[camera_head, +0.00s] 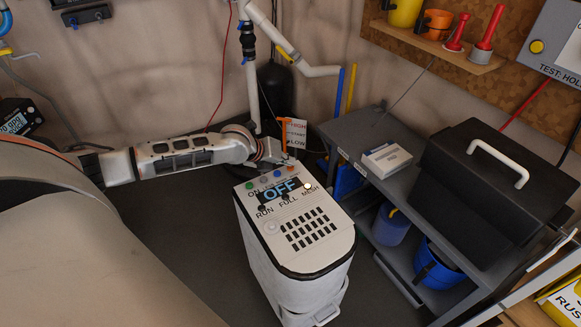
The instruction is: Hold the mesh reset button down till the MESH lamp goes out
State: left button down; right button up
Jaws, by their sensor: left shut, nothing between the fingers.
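The white unit (312,232) stands on the dark floor in the middle, with a control panel on top. Its display (283,190) reads OFF. A row of coloured buttons lies along the panel's far edge, among them a green button (249,186) and a blue button (263,179). My right gripper is not in view.
A grey shelf cart (353,127) stands close on the right, bearing a black case (478,185) and a small white box (386,158). White pipes (292,57) and a tag (295,134) are behind the unit. Floor left of the unit is clear.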

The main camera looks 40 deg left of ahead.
aim_at(288, 168)
pick_arm(q)
jog(key=shift+f, duration=0.6)
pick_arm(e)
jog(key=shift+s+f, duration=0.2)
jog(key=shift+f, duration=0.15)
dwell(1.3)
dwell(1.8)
pick_arm(q)
jog(key=shift+r+p, duration=0.4)
jog(key=shift+r, duration=0.65)
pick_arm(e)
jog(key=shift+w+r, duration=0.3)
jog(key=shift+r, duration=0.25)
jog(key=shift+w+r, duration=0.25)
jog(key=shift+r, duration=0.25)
